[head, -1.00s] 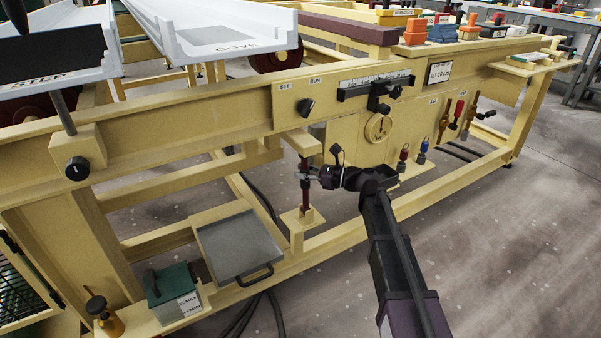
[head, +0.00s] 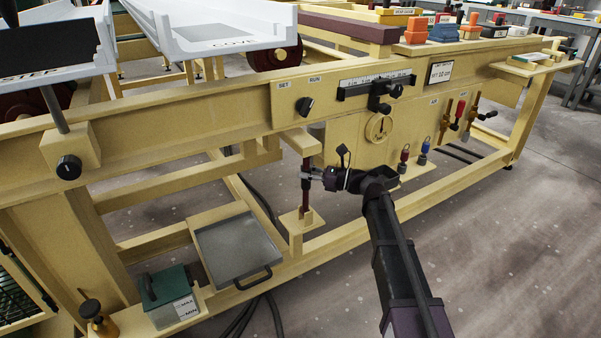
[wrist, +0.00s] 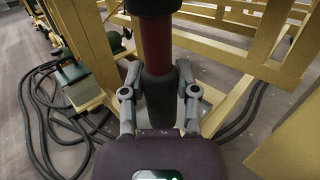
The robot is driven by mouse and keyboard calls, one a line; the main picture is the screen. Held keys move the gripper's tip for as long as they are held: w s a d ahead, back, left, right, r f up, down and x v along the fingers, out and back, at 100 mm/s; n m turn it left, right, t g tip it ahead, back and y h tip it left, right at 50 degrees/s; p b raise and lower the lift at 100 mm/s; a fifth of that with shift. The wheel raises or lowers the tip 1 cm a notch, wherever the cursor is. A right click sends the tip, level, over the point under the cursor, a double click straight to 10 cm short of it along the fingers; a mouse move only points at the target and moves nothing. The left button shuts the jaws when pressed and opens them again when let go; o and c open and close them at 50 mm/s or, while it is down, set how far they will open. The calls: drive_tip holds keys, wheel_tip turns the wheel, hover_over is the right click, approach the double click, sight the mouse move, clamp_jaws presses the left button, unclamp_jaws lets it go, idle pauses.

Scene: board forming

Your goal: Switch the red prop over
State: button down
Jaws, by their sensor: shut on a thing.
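The red prop (head: 306,196) is a dark red upright rod under the machine's cream beam in the head view. Its foot is at a small cream bracket, and its top is below a cream block. In the wrist view the prop (wrist: 156,48) stands upright, with dark sleeves above and below its red part. My gripper (head: 308,177) reaches it from the right and is shut on it around mid-height. In the wrist view the fingers of my gripper (wrist: 159,85) lie on both sides of the lower dark sleeve.
A SET/RUN knob (head: 305,106) is on the beam above. A grey tray (head: 238,248) and a green-lidded box (head: 170,290) sit on the lower frame at left. Black cables (wrist: 50,110) lie on the floor. Open floor is to the right.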

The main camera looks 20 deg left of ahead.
drive_tip(key=shift+w+d, duration=0.25)
drive_tip(key=shift+d, duration=0.2)
drive_tip(key=shift+c, duration=1.7)
unclamp_jaws()
drive_tip(key=shift+w+d, duration=0.1)
drive_tip(key=shift+a, duration=0.2)
drive_tip(key=shift+s+a, duration=0.2)
